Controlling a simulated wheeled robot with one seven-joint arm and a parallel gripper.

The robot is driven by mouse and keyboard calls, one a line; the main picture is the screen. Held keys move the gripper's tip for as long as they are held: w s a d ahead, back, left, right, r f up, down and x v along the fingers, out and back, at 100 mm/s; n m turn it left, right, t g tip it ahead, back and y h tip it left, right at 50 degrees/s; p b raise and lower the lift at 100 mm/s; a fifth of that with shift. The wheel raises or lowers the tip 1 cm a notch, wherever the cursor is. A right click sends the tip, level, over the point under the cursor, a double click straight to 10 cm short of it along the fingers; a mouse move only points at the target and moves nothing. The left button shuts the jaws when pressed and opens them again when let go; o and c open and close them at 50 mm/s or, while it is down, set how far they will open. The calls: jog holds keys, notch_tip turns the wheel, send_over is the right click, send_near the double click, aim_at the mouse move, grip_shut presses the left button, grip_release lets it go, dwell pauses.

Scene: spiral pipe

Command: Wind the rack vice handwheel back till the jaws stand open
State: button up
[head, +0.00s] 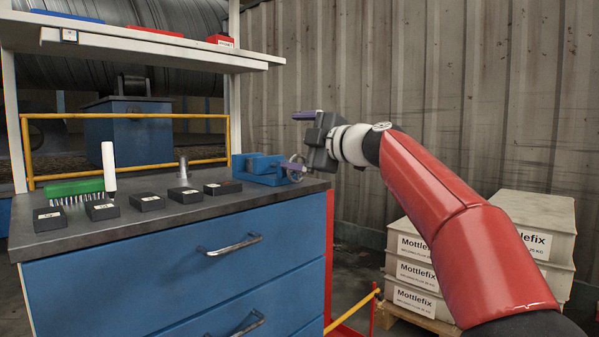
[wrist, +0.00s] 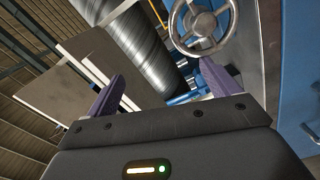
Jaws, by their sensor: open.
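The blue rack vice (head: 262,170) sits on the right end of the dark bench top. Its grey spoked handwheel (head: 298,172) faces right, toward my gripper (head: 298,141). The handwheel also shows at the top of the wrist view (wrist: 203,24), with rim, spokes and hub clear. My gripper (wrist: 162,80) is open and empty, its two purple fingers wide apart. In the head view the lower finger overlaps the wheel; the upper one is above it. In the wrist view the wheel lies beyond the right finger, not between the fingers. I cannot tell the vice's jaw gap.
Several black labelled blocks (head: 147,201), a green brush (head: 75,190) and a white upright piece (head: 108,168) stand on the bench (head: 160,222), left of the vice. A shelf (head: 150,42) hangs above. Labelled boxes (head: 418,272) are stacked below my arm. Air around the gripper is free.

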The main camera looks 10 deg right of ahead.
jog(key=shift+s+d, duration=0.35)
jog(key=shift+d, duration=0.1)
jog(key=w+d+f+m+p, duration=0.1)
jog(key=w+d+f+m, duration=0.1)
jog(key=m, duration=0.7)
jog(key=w+d+f+m+p, duration=0.1)
jog(key=w+d+f+m, duration=0.2)
jog(key=m, duration=0.7)
jog(key=d, duration=0.2)
jog(key=shift+w+d+m+p, duration=0.2)
jog(key=shift+d+m+p, duration=0.1)
jog(key=shift+a, duration=0.15)
